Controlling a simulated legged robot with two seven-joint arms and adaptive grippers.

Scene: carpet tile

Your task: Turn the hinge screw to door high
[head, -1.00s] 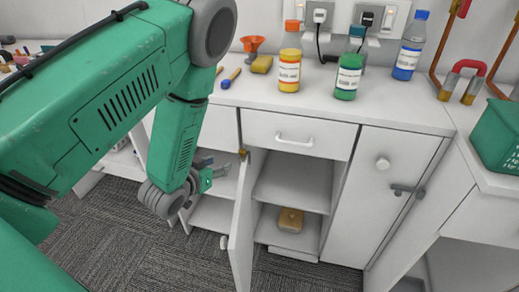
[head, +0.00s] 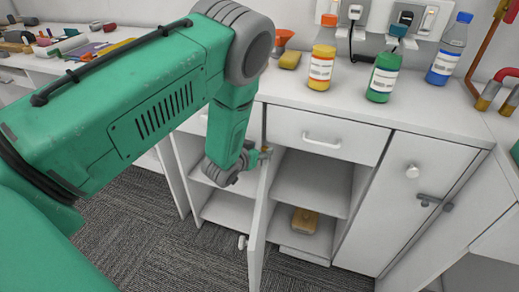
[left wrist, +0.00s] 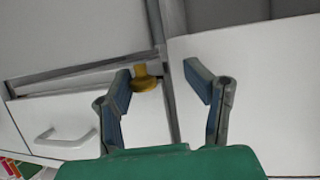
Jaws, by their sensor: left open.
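The brass-yellow hinge screw (left wrist: 146,80) sits at the top of the door edge in the left wrist view. It appears between the two fingers of my left gripper (left wrist: 158,78), nearer the left finger. The gripper is open, with a gap on the right side of the screw; I cannot tell whether the left finger touches it. In the head view my left gripper (head: 262,154) is at the top of the open cabinet door (head: 260,220), just below the drawer. The screw is mostly hidden there. My right gripper is out of view.
A drawer with a white handle (head: 321,141) is just above the open shelves, which hold a tan block (head: 304,221). A latched door (head: 385,200) stands to the right. Bottles, including a green one (head: 384,77), stand on the countertop (head: 430,105).

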